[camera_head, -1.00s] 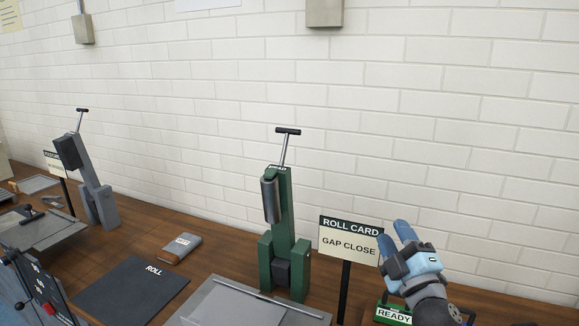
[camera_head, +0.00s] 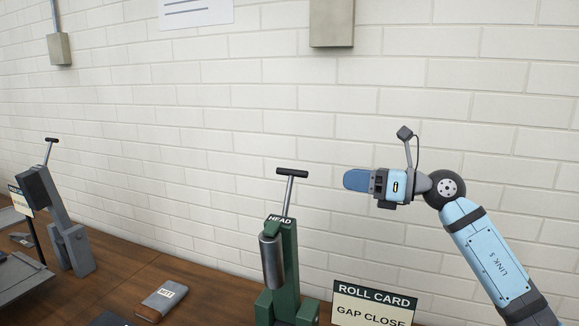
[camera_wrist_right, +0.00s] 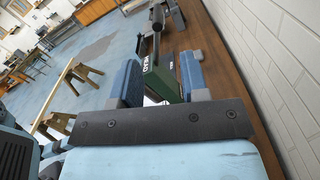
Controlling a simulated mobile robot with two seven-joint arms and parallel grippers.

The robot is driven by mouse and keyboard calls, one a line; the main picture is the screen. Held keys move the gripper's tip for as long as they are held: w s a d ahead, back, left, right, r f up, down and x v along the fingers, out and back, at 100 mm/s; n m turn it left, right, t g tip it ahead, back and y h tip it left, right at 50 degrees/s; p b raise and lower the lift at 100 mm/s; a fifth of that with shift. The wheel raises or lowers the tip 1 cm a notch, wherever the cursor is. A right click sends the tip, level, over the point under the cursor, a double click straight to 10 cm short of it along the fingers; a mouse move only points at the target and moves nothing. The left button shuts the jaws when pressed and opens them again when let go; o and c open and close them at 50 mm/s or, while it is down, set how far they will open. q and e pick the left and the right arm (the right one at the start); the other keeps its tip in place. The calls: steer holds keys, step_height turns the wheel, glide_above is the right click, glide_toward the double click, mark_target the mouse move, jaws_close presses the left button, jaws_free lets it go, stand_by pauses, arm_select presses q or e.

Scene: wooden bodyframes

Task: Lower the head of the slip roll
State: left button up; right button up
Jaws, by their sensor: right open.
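The green slip roll's head (camera_head: 290,262), labelled HEAD, stands raised and nearly upright, with a grey roller (camera_head: 271,262) on its side. A metal rod with a black T-handle (camera_head: 291,172) rises from its top. My right gripper (camera_head: 352,180) is to the right of the handle at about its height in the head view, pointing left, apart from it. In the right wrist view it is open and empty (camera_wrist_right: 160,72), with the green head (camera_wrist_right: 163,80) and the handle (camera_wrist_right: 157,18) showing beyond and between its fingers. My left gripper is not in view.
A roll card sign (camera_head: 374,304) reading GAP CLOSE stands right of the slip roll. A similar grey machine (camera_head: 66,225) stands at the left. A small block (camera_head: 162,301) lies on the wooden bench between them. A white brick wall (camera_head: 190,150) runs behind.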

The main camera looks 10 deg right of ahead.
mark_target(277, 169)
steer(key=p+x, duration=0.2)
steer(key=x, duration=1.1)
steer(key=shift+a+p, duration=0.25)
steer(key=shift+p, duration=0.05)
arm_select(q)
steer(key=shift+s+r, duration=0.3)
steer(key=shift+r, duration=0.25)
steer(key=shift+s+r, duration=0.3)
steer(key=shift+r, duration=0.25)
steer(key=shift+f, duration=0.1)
arm_select(e)
steer(key=shift+c, duration=0.4)
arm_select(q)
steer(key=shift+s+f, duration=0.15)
arm_select(e)
jaws_close()
